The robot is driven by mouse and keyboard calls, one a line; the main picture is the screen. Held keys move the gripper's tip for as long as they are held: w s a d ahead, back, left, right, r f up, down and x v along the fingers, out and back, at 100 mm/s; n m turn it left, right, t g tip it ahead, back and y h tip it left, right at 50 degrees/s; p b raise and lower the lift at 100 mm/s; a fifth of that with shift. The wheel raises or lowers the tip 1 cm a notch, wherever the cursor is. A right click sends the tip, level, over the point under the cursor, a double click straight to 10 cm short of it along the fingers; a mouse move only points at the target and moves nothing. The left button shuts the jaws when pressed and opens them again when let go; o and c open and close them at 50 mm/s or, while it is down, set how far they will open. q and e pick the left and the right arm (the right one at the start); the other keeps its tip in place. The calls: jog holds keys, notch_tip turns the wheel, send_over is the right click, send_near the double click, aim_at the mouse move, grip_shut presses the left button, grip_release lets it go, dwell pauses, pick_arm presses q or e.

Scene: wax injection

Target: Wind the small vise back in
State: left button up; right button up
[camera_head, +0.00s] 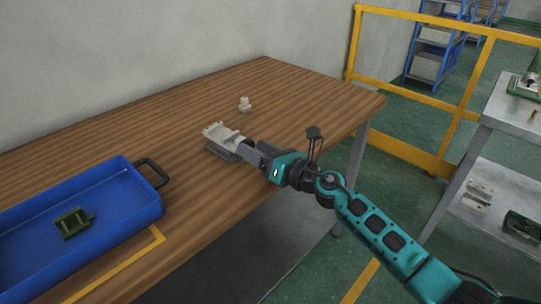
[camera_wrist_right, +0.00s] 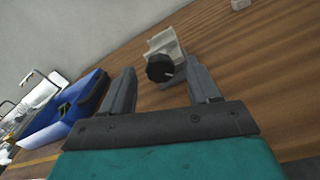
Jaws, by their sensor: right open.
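The small vise (camera_head: 218,136) is pale grey-beige and sits on the wooden table near the middle. In the right wrist view the vise (camera_wrist_right: 165,43) shows its black round knob (camera_wrist_right: 159,68) facing me. My right gripper (camera_head: 246,150) reaches in from the right, low over the table at the vise's knob side. In the wrist view the right gripper (camera_wrist_right: 161,68) is open, one finger on each side of the knob. I cannot tell whether either finger touches it. In the head view the fingers hide the knob. My left gripper does not show.
A blue tray (camera_head: 127,227) with a black handle stands at the left, holding a green part (camera_head: 73,222). A small pale piece (camera_head: 244,104) stands behind the vise. The wooden table (camera_head: 295,92) is clear at the far right. A yellow railing (camera_head: 399,86) stands beyond.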

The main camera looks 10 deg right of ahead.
jog(key=v, duration=1.2)
jog(key=shift+s+d, duration=0.15)
jog(key=shift+s, duration=0.1)
